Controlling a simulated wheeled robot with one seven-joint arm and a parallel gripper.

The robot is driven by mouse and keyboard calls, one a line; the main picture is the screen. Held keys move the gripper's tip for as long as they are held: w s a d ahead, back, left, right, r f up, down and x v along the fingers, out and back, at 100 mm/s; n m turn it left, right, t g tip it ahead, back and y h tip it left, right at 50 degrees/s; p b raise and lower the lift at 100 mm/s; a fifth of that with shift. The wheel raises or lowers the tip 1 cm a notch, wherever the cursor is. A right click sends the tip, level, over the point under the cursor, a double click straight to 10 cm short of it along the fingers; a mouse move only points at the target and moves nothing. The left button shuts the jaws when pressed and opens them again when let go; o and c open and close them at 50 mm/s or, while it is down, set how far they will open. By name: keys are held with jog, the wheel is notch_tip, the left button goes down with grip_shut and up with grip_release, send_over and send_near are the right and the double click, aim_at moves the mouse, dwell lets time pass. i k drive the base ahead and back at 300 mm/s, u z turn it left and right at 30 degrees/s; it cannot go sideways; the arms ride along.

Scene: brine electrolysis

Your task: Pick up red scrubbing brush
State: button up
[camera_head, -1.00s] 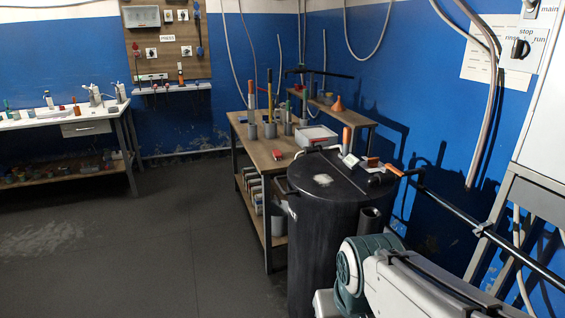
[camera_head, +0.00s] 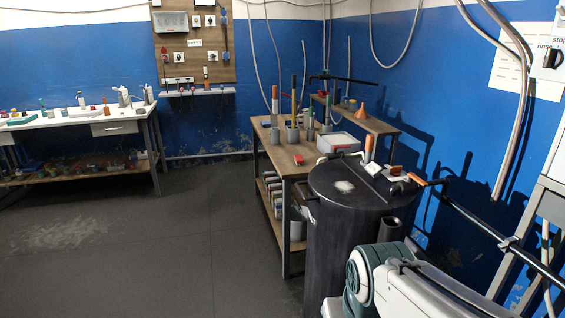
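A small red object (camera_head: 299,160), which looks like the red scrubbing brush, lies on the wooden workbench (camera_head: 268,143) near its front right edge. It is too small to make out bristles. An orange-brown block (camera_head: 395,170) lies on the lid of the black drum. My arm shows at the lower right, in front of the drum. My gripper is out of view, so its state and anything in it are hidden.
The black drum (camera_head: 340,235) stands right in front of the workbench and covers part of it. Grey cups with tools and a white box (camera_head: 337,142) stand on the bench. A white-topped table (camera_head: 60,120) is at the left. The floor (camera_head: 190,240) between is clear.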

aim_at(298, 159)
jog(key=u, duration=0.45)
jog(key=i, duration=3.8)
jog(key=z, duration=3)
